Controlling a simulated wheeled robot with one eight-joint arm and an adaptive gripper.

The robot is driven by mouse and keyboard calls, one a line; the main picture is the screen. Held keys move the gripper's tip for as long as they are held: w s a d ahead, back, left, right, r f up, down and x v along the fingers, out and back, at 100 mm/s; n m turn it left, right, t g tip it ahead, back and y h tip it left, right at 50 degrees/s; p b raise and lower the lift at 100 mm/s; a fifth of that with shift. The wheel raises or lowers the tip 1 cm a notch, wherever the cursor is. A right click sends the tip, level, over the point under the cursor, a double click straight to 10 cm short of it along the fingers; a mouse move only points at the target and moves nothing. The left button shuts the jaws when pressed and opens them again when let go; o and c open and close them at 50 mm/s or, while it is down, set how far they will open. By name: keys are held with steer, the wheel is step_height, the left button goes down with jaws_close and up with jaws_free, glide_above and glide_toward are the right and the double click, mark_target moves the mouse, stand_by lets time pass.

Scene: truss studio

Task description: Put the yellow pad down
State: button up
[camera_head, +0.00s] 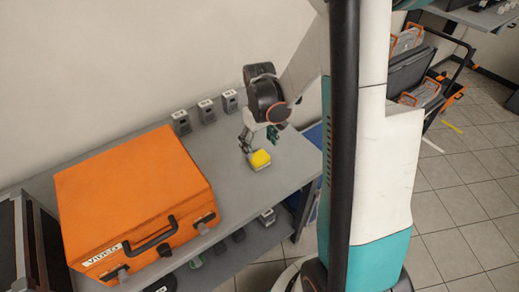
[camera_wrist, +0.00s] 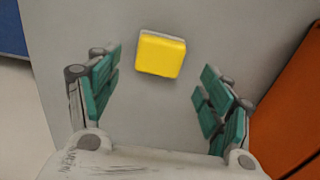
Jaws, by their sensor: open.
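The yellow pad (camera_head: 260,160) is a small block with a pale edge, resting on the grey shelf top (camera_head: 225,160). In the wrist view the yellow pad (camera_wrist: 160,54) lies ahead of the fingers, with grey surface around it. My gripper (camera_head: 262,140) is just above and behind the pad in the head view. In the wrist view my gripper (camera_wrist: 157,92) has its teal fingers spread wide, with nothing between them. The pad appears apart from both fingers.
A large orange case (camera_head: 130,195) stands on the shelf to the left. Several small grey devices (camera_head: 206,111) line the wall behind. More small items (camera_head: 267,216) sit on the lower shelf. The surface around the pad is clear.

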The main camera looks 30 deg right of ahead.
mark_target(259, 156)
step_height(259, 156, up, 6)
steer(key=shift+f+p, duration=0.1)
steer(key=shift+p, duration=0.65)
